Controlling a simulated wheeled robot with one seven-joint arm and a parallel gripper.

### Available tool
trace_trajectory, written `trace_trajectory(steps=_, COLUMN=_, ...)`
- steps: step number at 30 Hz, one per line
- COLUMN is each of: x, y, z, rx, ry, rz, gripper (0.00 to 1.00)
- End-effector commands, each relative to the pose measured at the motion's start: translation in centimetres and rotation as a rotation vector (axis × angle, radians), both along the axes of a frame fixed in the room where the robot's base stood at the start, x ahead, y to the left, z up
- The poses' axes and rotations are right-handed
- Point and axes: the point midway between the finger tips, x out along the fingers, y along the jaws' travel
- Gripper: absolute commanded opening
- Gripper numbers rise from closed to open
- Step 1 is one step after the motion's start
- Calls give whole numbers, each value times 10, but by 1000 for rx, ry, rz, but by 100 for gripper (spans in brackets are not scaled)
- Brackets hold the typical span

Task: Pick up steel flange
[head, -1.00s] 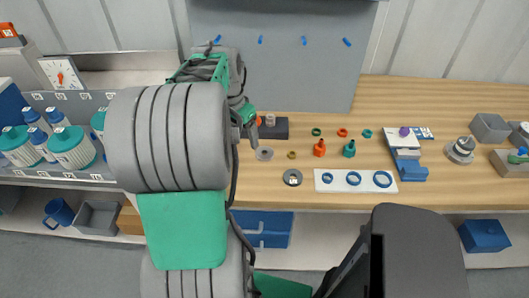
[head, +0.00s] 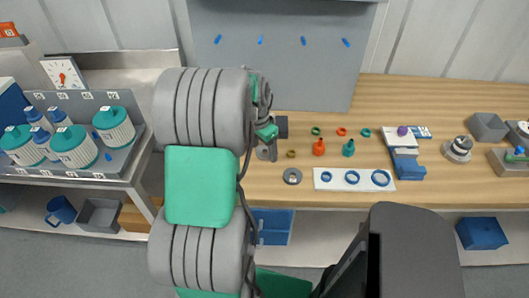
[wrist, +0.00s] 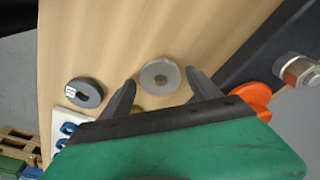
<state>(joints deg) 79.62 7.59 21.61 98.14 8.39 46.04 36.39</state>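The steel flange (wrist: 160,76) is a flat light-grey metal ring with a dark centre hole, lying on the wooden bench. In the wrist view it lies between the fingertips of my gripper (wrist: 161,78), which is open. The fingers appear above the flange and I see no contact. In the head view my gripper (head: 267,151) covers most of the spot where the flange lies. A darker grey ring with a white label (wrist: 85,92) lies to the left in the wrist view; the head view also shows this labelled ring (head: 292,176).
A white plate with blue rings (head: 333,185) lies near the bench's front edge. A dark block (head: 282,121) stands behind the gripper. An orange round part (wrist: 250,97) is beside the right finger in the wrist view. Small coloured fittings, such as an orange one (head: 319,148), stand to the right.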

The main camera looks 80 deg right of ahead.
Motion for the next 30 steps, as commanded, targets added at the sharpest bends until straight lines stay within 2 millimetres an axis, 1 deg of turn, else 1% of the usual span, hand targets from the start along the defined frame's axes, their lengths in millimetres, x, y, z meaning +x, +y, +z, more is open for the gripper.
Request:
trace_trajectory(steps=1, x=0, y=0, z=0, rx=0, ry=0, rz=0, gripper=67)
trace_trajectory(steps=2, x=0, y=0, z=0, rx=0, ry=0, rz=0, gripper=64)
trace_trajectory(steps=25, x=0, y=0, z=1, rx=0, ry=0, rz=1, gripper=1)
trace_trajectory(steps=30, x=0, y=0, z=1, rx=-1, ry=0, rz=1, gripper=1)
